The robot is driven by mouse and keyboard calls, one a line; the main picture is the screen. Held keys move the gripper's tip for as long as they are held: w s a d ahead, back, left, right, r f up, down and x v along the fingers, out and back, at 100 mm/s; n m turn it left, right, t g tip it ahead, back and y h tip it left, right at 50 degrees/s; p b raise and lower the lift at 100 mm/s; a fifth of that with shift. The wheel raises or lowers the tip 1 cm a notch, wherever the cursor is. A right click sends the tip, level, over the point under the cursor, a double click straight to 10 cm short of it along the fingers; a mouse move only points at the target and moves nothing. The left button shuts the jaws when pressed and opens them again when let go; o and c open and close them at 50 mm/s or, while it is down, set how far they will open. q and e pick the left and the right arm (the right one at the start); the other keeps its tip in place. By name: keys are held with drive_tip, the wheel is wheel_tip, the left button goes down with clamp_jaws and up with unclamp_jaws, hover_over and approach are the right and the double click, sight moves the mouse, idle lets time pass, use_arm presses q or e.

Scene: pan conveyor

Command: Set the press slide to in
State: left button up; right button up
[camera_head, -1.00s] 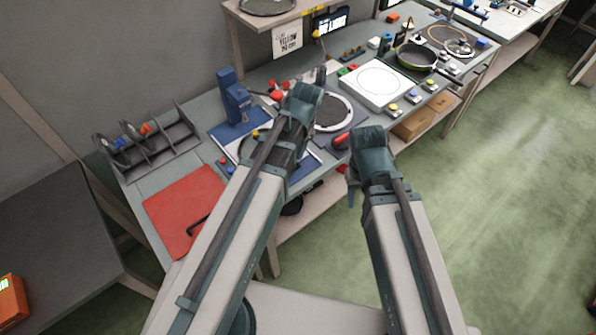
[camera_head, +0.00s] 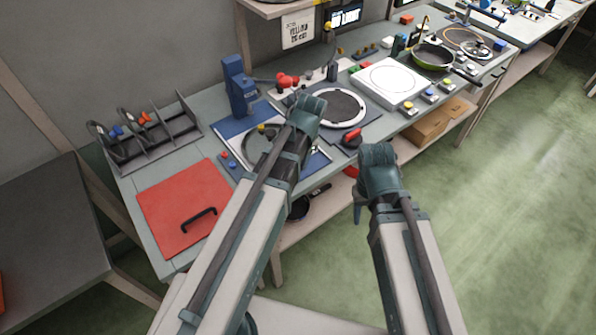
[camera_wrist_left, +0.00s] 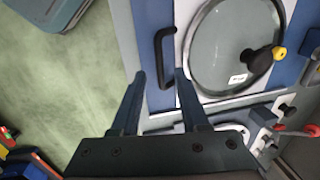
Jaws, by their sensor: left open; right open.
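The press has a blue upright post (camera_head: 240,88) at the back of the bench and a blue base (camera_head: 236,124) in front of it. I cannot tell the height gap. In the head view its jaws are hidden behind its wrist. My right gripper (camera_head: 360,208) is open and empty, in front of the bench edge.
A red panel (camera_head: 175,205) with a black handle lies at the bench's near left, with a grey divided rack (camera_head: 150,140) behind it. A round dark plate (camera_head: 343,105) and a white square unit (camera_head: 390,80) lie to the right. The green floor at right is clear.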

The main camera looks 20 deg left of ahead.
use_arm(q)
drive_tip(key=f, duration=0.1)
drive_tip(key=f+b, duration=0.2)
drive_tip(key=shift+w+a+f, duration=0.2)
drive_tip(key=shift+a, duration=0.05)
use_arm(e)
wheel_tip(320, 180, down, 3)
drive_tip(key=shift+f, duration=0.2)
use_arm(q)
clamp_jaws()
idle(0.9)
